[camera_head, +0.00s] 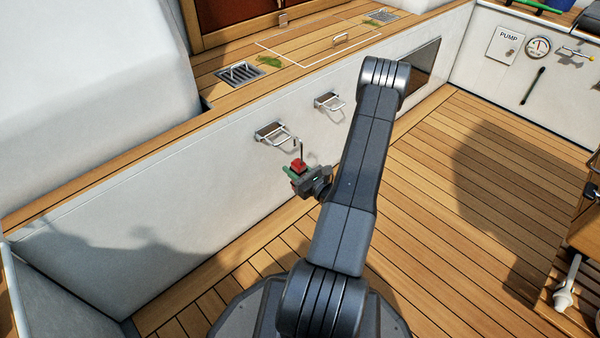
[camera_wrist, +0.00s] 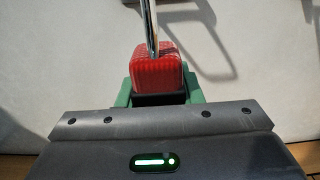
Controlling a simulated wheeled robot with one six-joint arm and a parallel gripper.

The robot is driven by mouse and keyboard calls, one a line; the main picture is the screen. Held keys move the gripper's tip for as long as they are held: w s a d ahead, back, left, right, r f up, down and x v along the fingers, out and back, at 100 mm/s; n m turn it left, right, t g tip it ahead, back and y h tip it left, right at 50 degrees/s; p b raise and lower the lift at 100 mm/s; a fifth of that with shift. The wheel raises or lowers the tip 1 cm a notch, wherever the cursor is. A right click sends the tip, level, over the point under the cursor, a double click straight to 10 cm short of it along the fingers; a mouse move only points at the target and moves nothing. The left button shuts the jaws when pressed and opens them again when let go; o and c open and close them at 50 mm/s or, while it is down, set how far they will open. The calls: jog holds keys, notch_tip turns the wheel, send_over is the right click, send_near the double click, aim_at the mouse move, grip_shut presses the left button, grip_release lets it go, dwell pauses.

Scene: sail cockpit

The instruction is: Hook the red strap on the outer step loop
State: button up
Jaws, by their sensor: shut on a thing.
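My gripper (camera_head: 297,173) has green fingers and is shut on the red strap (camera_head: 299,165), close in front of the white wall. In the wrist view the strap's ribbed red body (camera_wrist: 158,70) sits between the green fingers, with a metal rod (camera_wrist: 150,25) standing up from it past the top edge. Two folding steps with metal loops are on the wall: a nearer step loop (camera_head: 285,138), just above and left of the gripper, and a farther step loop (camera_head: 333,104). The rod's upper end is outside the wrist view, and I cannot tell whether it touches a loop.
A wooden ledge (camera_head: 215,80) with a drain grate (camera_head: 240,72) runs above the white wall (camera_head: 150,215). The wooden deck (camera_head: 440,220) at right is clear. A panel with a pump plate (camera_head: 504,47) and gauge stands at the back right.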

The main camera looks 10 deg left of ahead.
jog(key=shift+x, duration=3.4)
jog(key=shift+f, duration=1.75)
jog(key=o, duration=1.3)
jog(key=shift+c, duration=0.2)
jog(key=p+v, duration=0.4)
jog(key=v, duration=1)
jog(key=shift+w+a, duration=0.1)
